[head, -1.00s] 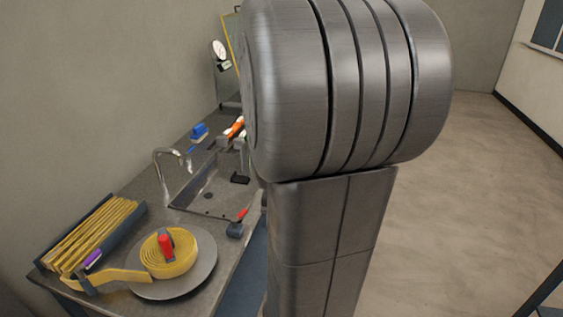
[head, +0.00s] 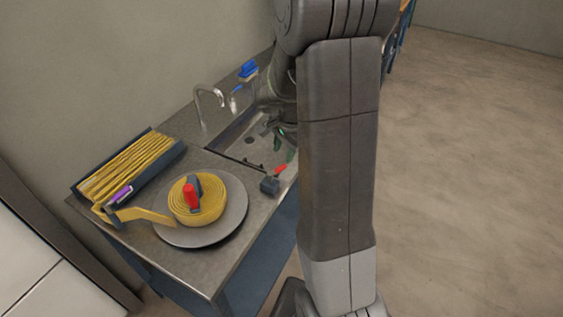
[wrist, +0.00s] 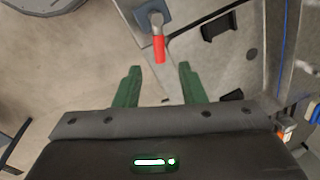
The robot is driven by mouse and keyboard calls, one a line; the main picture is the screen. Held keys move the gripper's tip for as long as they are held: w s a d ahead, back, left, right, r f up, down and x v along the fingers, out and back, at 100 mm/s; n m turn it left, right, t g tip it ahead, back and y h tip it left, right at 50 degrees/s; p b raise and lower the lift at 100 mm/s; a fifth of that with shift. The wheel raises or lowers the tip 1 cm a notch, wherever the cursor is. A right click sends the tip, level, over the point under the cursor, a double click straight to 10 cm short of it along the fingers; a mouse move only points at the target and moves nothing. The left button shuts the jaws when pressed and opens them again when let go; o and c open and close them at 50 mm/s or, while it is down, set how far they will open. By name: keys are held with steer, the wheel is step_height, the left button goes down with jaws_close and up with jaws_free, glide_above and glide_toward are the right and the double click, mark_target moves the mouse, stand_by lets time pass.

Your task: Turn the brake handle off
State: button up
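A lever with a red grip (head: 280,170) sits on a dark block (head: 269,186) at the front edge of the counter, beside the sink; I take it for the brake handle. In the wrist view its red grip (wrist: 159,48) points toward my gripper (wrist: 160,82), just beyond the fingertips. The green fingers are apart, with nothing between them and no contact with the grip. In the head view my gripper (head: 280,137) is partly hidden by my arm, over the sink side of the lever.
A yellow hose coil (head: 205,205) with a red-and-grey piece on top lies on a round plate (head: 230,222). A dark tray (head: 160,160) of folded yellow hose stands behind it. A faucet (head: 205,100) and sink (head: 228,146) are close by. The floor at right is clear.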

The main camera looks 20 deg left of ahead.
mark_target(280, 167)
steer(key=f, duration=0.4)
steer(key=a+f, duration=0.1)
steer(key=f, duration=0.1)
steer(key=shift+w+f+p, duration=0.2)
steer(key=shift+f+p, duration=0.05)
steer(key=shift+p, duration=0.05)
jaws_close()
